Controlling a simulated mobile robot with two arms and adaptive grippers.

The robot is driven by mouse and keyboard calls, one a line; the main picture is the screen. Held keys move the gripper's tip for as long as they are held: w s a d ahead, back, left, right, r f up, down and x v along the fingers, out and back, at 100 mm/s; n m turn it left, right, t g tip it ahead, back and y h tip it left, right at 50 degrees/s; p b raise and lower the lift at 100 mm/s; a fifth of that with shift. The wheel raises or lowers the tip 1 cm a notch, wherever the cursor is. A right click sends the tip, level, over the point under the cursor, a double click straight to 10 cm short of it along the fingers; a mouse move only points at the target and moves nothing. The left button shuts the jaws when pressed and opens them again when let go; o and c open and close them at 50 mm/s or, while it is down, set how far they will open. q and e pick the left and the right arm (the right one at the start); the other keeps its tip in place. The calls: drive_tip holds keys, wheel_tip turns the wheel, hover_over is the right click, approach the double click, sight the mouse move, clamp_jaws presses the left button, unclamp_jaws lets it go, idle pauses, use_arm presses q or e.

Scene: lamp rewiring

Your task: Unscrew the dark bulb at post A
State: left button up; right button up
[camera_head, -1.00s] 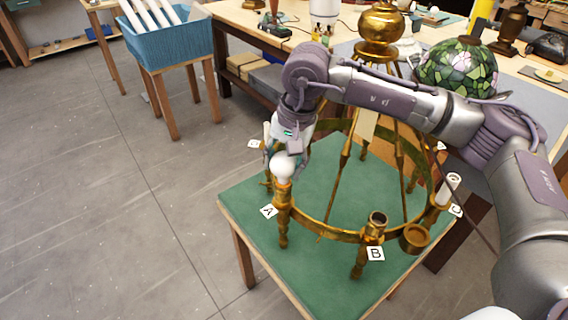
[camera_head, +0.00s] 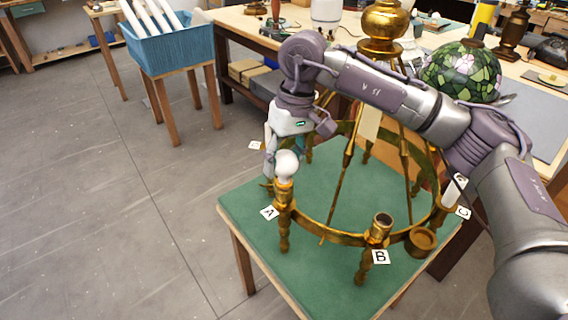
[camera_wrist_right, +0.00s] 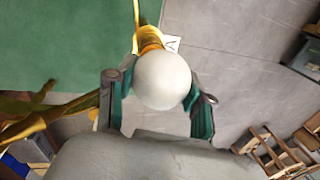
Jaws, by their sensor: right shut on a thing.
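The bulb (camera_head: 287,164) is a white, unlit globe at the top of brass post A (camera_head: 283,215), marked by the A label (camera_head: 269,212). It also shows large in the right wrist view (camera_wrist_right: 164,80), with the brass post behind it. My right gripper (camera_head: 284,155) reaches down over the bulb from behind, its teal-lined fingers on either side. The wrist view shows the gripper (camera_wrist_right: 158,103) shut on the bulb. Whether the bulb has lifted within its socket cannot be told. My left gripper is not in view.
The brass ring frame (camera_head: 345,238) stands on a green-topped table (camera_head: 300,262). Post B has an open brass socket (camera_head: 382,222), with a round brass cup (camera_head: 422,240) beside it. Post C (camera_head: 450,192) holds a white piece. A stained-glass shade (camera_head: 462,72) and a blue bin (camera_head: 170,48) stand behind.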

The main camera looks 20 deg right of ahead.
drive_tip(key=n, duration=0.4)
drive_tip(key=shift+n+g+b, duration=0.3)
drive_tip(key=shift+g+b, duration=0.05)
drive_tip(key=shift+g, duration=0.05)
drive_tip(key=o, duration=1.2)
drive_tip(key=shift+c, duration=0.2)
